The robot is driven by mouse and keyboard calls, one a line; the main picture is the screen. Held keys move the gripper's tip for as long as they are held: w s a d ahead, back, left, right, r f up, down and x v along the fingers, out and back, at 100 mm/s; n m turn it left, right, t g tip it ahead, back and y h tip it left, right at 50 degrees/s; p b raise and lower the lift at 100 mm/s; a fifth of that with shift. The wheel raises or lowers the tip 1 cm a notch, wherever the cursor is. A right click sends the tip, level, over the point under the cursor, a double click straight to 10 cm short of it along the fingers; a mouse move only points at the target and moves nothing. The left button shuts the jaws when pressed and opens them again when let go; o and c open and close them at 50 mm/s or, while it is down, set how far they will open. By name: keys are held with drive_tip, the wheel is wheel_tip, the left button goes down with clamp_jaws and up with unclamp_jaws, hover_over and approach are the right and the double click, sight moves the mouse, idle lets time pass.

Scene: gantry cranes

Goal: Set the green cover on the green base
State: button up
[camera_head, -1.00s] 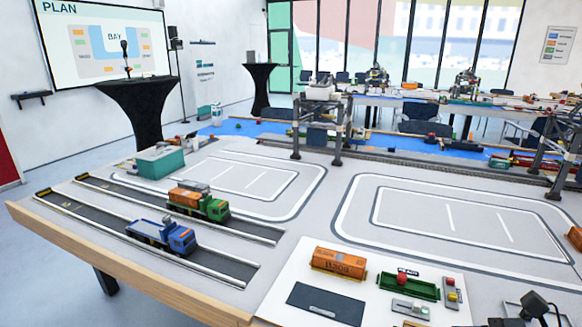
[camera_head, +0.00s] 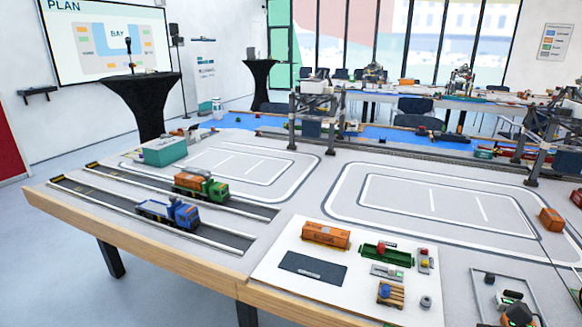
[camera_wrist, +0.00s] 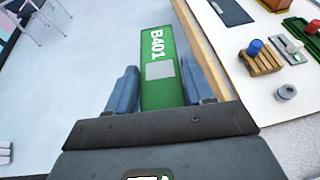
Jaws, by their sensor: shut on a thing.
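The green cover (camera_wrist: 159,70), a long flat piece marked B401 with a grey square on top, is between the blue-grey fingers of my gripper (camera_wrist: 162,90) in the wrist view. My gripper is shut on it. The cover appears over the floor, just off the table's wooden edge. The green base (camera_head: 387,255), a shallow green tray with a red piece at its far side, sits on the white board in the head view. Its corner also shows at the upper right of the wrist view (camera_wrist: 302,32). The cover is apart from the base.
On the white board (camera_head: 275,262) are an orange container (camera_head: 325,235), a dark pad (camera_head: 312,267), a wooden pallet (camera_head: 391,294) with a blue knob, and a grey ring (camera_head: 426,302). Two toy trucks stand on the left lanes. The marked table area behind the board is clear.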

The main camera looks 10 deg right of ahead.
drive_tip(key=w+a+f+m+t+h, duration=0.2)
drive_tip(key=w+a+f+m+h, duration=0.1)
drive_tip(key=f, duration=0.4)
drive_tip(key=w+a+f+m+t+h, duration=0.2)
drive_tip(key=w+a+f+m+h, duration=0.1)
drive_tip(key=a+f+m+h, duration=0.3)
wheel_tip(320, 180, down, 2)
drive_tip(key=shift+w+a+f+m+h, duration=0.2)
drive_tip(key=shift+w+a+m+h, duration=0.15)
drive_tip(key=shift+h, duration=0.25)
drive_tip(key=shift+d, duration=0.1)
